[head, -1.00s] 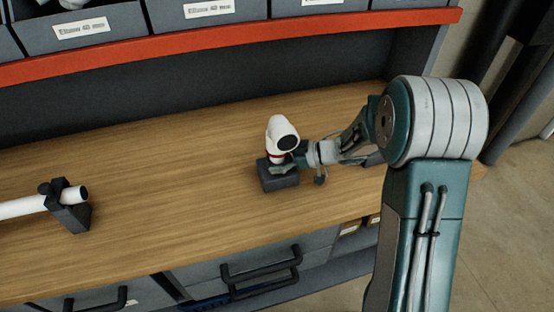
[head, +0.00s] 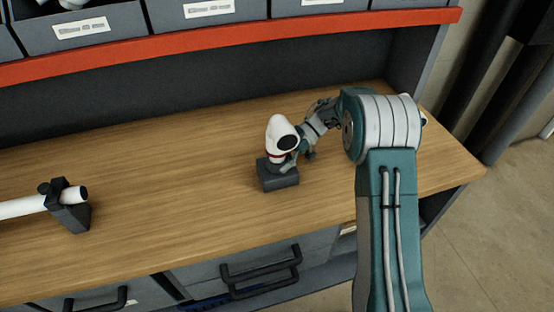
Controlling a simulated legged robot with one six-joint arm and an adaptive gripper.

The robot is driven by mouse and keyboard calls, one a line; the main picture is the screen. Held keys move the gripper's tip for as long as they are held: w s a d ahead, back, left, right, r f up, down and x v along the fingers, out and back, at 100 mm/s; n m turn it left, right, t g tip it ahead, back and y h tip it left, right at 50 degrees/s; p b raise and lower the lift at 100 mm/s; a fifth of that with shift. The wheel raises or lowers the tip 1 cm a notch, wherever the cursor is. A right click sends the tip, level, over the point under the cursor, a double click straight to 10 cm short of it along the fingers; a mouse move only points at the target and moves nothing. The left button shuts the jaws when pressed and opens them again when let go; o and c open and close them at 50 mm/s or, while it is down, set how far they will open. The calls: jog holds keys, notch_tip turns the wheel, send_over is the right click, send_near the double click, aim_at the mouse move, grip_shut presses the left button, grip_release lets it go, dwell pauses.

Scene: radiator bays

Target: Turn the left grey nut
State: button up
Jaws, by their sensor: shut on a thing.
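A white elbow fitting (head: 279,130) with a dark round opening and a red ring low down stands upright on a dark block (head: 277,179) on the wooden bench. My gripper (head: 288,162) is at the lower part of the fitting, just above the block, and is shut on it. My arm reaches in from the right. The fingers are small and partly hidden, so the exact grip is hard to see. I cannot make out a grey nut.
A white pipe (head: 22,206) lies in a dark clamp (head: 71,211) at the left of the bench (head: 165,190). Labelled grey bins (head: 105,28) stand on a red-edged shelf (head: 200,48) above. The bench between clamp and block is clear. Drawers with black handles are below.

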jog(key=shift+w+n+g, duration=0.1)
jog(key=shift+n+g, duration=0.2)
jog(key=shift+n, duration=0.1)
jog(key=o, duration=0.9)
jog(key=shift+a, duration=0.1)
jog(key=v, duration=0.7)
jog(key=shift+w, duration=0.25)
